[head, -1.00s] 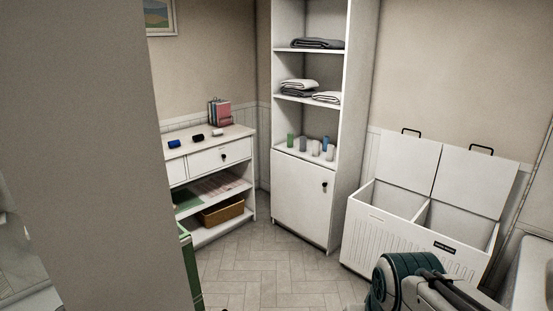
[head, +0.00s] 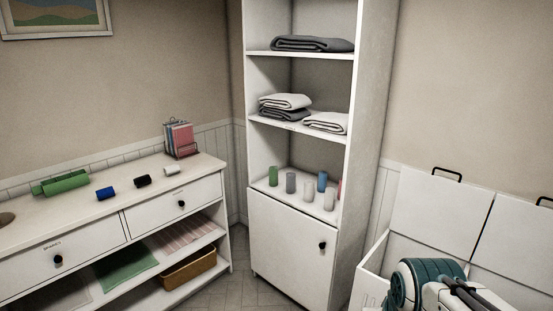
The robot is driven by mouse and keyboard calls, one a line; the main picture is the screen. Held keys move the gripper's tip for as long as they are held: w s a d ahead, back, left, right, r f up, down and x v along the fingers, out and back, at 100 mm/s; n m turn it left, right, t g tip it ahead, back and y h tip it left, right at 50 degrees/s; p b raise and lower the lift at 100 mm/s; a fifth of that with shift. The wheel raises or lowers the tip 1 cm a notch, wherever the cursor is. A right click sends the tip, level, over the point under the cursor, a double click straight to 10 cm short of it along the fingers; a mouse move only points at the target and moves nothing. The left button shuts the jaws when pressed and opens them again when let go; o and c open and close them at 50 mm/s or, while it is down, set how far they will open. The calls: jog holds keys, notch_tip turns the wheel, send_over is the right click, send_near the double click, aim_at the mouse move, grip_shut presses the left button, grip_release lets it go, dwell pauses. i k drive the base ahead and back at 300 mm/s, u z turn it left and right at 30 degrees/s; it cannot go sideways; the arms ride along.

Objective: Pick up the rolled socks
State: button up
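Three small rolls that look like rolled socks lie in a row on the white dresser top (head: 75,222): a blue roll (head: 105,193), a black roll (head: 142,181) and a white roll (head: 172,170). Several upright cylinders stand on the cabinet's lower open shelf, among them a green one (head: 273,176), a grey one (head: 291,182) and a blue one (head: 322,181); I cannot tell whether they are socks too. My arm shows at the bottom right, well right of the dresser. My gripper is out of view.
A larger green roll (head: 61,183) and a wire rack of pink and grey items (head: 180,140) share the dresser top. A tall white cabinet (head: 291,252) stands behind. An open white hamper (head: 368,270) is at right. Tiled floor (head: 240,290) shows between dresser and cabinet.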

aim_at(172, 169)
jog(key=u, duration=0.25)
jog(key=i, duration=2)
jog(key=u, duration=1.15)
jog(key=i, duration=1.5)
jog(key=u, duration=0.8)
jog(key=i, duration=0.35)
jog(key=u, duration=0.1)
